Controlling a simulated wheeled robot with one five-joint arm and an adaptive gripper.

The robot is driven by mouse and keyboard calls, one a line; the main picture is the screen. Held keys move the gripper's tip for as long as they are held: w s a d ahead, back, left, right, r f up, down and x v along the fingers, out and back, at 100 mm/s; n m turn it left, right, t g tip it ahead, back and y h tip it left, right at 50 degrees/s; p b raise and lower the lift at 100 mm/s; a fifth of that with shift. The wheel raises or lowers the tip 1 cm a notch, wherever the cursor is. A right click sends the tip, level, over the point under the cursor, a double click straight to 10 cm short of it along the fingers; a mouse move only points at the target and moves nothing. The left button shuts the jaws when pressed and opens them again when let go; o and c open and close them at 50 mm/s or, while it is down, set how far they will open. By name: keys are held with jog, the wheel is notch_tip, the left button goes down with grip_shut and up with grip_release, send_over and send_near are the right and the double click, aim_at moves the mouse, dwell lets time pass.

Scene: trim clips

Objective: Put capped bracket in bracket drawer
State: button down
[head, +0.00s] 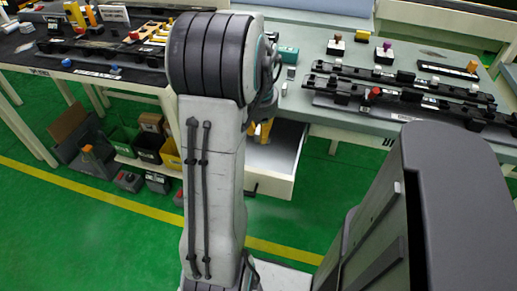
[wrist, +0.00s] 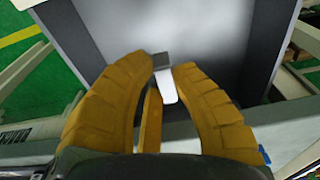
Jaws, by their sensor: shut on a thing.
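My gripper (wrist: 163,68) is shut on the capped bracket (wrist: 168,90), a small white piece with a dark grey end, held between the yellow fingertips. The open bracket drawer (wrist: 200,35) lies beyond the fingertips in the wrist view, with a bare grey floor where I can see it. In the head view the drawer (head: 277,183) is pulled out below the right bench. There my yellow gripper (head: 262,131) shows over the drawer, partly hidden by my arm. The bracket cannot be made out in the head view.
The right bench (head: 310,117) holds dark rails (head: 400,92) and small coloured parts. A darker bench (head: 120,72) stands at the left, with bins (head: 147,146) below it. Green floor with a yellow line lies in front.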

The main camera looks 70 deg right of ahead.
aim_at(260, 161)
jog(key=shift+f+b, duration=0.85)
jog(key=shift+f, duration=4)
jog(key=shift+f, duration=0.1)
jog(key=c, duration=1.2)
grip_release()
jog(key=r, duration=0.4)
jog(key=a+r+p, duration=0.1)
jog(key=r, duration=0.3)
jog(key=r+p, duration=0.1)
jog(key=r, duration=0.3)
jog(key=shift+a+r, duration=0.1)
jog(key=shift+a, duration=0.05)
